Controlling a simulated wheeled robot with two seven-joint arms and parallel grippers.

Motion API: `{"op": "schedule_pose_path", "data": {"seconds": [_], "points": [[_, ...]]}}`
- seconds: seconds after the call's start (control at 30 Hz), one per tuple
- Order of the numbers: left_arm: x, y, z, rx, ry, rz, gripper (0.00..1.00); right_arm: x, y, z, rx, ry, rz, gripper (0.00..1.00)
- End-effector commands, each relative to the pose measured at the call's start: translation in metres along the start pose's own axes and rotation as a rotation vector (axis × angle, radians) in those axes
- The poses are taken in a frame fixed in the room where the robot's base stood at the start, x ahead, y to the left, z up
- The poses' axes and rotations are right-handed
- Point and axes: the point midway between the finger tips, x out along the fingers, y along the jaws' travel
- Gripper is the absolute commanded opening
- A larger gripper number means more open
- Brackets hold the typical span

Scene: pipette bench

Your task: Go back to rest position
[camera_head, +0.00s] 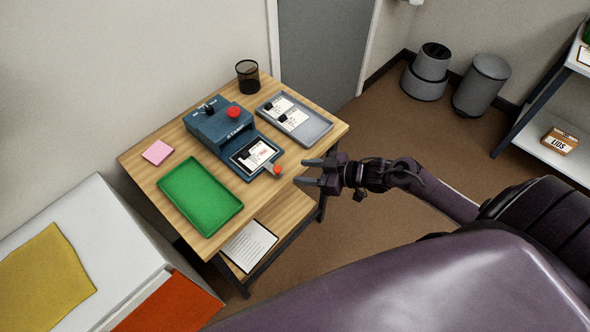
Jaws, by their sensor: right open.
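My right gripper (309,172) is open and empty. It is at the right edge of the wooden table (145,166), close to the orange knob (277,170) of the stamping device, with a gap between them. My right arm reaches in from the right. The blue stamping device (219,122) stands on the table with a red button on top and a card (254,153) on its front plate. My left gripper is not in view.
On the table are a green tray (201,195), a grey tray (316,131) with cards, a pink note pad (157,152) and a black mesh cup (247,75). A white cabinet (110,222) stands at left. Bins and a shelf stand at right. The floor between is clear.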

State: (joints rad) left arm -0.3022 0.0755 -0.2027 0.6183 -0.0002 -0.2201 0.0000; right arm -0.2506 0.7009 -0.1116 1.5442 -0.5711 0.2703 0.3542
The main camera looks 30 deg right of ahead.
Motion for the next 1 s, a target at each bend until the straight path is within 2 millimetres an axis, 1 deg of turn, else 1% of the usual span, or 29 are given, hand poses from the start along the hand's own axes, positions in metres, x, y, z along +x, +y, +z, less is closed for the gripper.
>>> {"op": "schedule_pose_path", "data": {"seconds": [0.03,0.17,0.63,0.67,0.73,0.77,0.87,0.9,0.97,1.0], "points": [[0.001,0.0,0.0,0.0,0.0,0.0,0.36,-0.004,-0.001,0.001,-0.001,-0.001,-0.001,0.44],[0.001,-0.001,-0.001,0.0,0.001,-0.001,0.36,-0.008,0.0,0.0,-0.002,0.0,-0.001,0.44],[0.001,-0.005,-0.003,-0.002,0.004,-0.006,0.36,-0.008,0.0,0.0,-0.001,0.0,-0.001,0.44],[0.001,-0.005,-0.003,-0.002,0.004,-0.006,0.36,-0.008,0.0,0.001,0.001,-0.001,0.001,0.44],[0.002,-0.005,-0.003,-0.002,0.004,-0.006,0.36,-0.007,0.001,0.01,0.012,-0.011,0.016,0.44],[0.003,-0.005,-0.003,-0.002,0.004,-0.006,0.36,-0.006,0.003,0.018,0.02,-0.02,0.03,0.44],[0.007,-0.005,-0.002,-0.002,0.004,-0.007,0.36,-0.002,0.009,0.064,0.066,-0.077,0.104,0.44],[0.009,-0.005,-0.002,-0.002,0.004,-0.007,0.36,-0.001,0.009,0.089,0.092,-0.113,0.142,0.44],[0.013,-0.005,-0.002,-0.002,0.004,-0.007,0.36,0.0,0.006,0.134,0.134,-0.179,0.201,0.44],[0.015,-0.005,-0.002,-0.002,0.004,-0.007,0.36,-0.001,0.001,0.165,0.162,-0.23,0.238,0.44]]}}
